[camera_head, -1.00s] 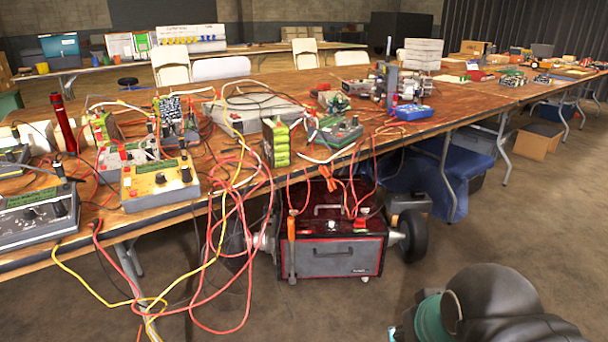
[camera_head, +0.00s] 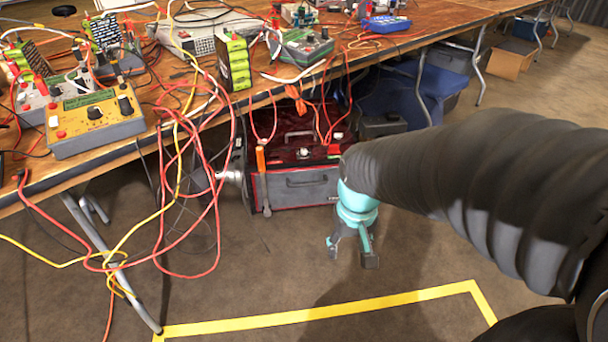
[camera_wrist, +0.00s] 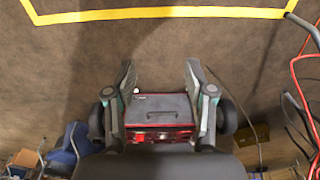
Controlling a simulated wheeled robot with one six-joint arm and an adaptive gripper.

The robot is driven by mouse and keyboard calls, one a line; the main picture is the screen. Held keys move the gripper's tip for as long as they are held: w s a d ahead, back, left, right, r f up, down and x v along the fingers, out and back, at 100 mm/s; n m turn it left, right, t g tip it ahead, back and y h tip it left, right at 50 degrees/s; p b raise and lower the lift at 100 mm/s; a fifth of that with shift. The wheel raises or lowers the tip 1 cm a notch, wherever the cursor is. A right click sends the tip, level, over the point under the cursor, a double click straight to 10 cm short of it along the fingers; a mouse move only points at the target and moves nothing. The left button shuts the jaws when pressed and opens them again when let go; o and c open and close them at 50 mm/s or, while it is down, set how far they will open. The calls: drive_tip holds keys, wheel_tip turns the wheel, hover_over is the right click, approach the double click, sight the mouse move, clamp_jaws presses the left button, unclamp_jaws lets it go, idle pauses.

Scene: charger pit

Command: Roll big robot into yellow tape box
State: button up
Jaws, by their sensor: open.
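My gripper (camera_head: 352,256) is open and empty, hanging in front of the big robot's right part; my gripper (camera_wrist: 158,76) shows two spread fingers in the wrist view. The yellow tape box (camera_head: 320,309) is marked on bare floor nearer me, apart from the robot. Its yellow tape (camera_wrist: 150,13) crosses the wrist view's top.
Red and yellow cables (camera_head: 188,220) hang from the wooden table (camera_head: 150,160) to the floor at left, beside the robot. A metal table leg (camera_head: 110,262) ends near the tape's left corner. Floor inside the tape looks clear.

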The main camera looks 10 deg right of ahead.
drive_tip(key=w+f+n+b, duration=0.1)
drive_tip(key=w+f+n, duration=0.1)
drive_tip(key=w+f, duration=0.45)
drive_tip(key=w+f+n+t+b, duration=0.1)
drive_tip(key=w+f, duration=0.3)
drive_tip(key=f, duration=0.6)
drive_tip(key=w+f+n+b, duration=0.1)
drive_tip(key=w+f+n, duration=0.1)
drive_tip(key=w+f, duration=0.55)
drive_tip(key=n+t+b, duration=0.2)
drive_tip(key=n+t, duration=1.1)
approach(308, 185)
drive_tip(key=shift+b+x, duration=1.75)
drive_tip(key=shift+x, duration=3.5)
